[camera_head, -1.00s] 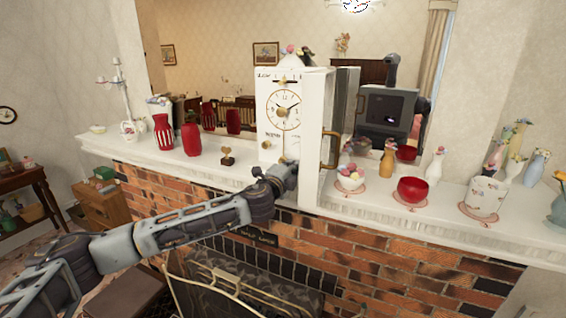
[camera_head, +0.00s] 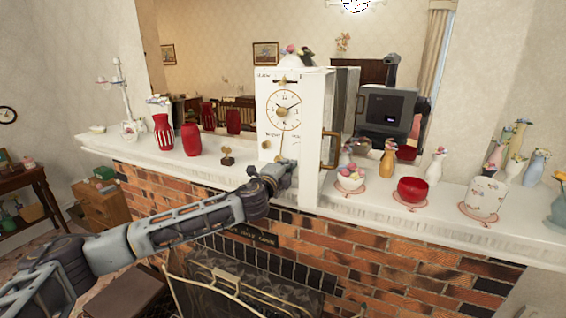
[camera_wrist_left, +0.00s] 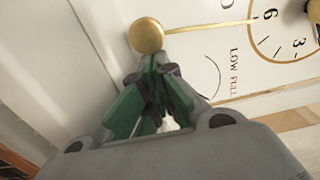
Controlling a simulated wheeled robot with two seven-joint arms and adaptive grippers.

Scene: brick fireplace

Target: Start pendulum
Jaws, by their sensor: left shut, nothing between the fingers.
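The clock (camera_head: 268,92) is a tall white cabinet on the mantel, with a round gold-rimmed dial. In the left wrist view its front fills the upper right, and a round gold pendulum bob (camera_wrist_left: 146,35) sits on a thin gold rod (camera_wrist_left: 210,26) running to the dial. My left gripper (camera_head: 287,165) is in front of the lower part of the clock. In the left wrist view its green-padded fingers (camera_wrist_left: 157,74) are closed and empty, just beside the bob. I cannot tell whether they touch it. My right gripper is not in view.
Red vases (camera_head: 191,139) and a small brown ornament (camera_head: 227,156) stand left of the clock. A bowl of coloured balls (camera_head: 351,178), a red bowl (camera_head: 412,190) and a white pot (camera_head: 485,198) stand to its right.

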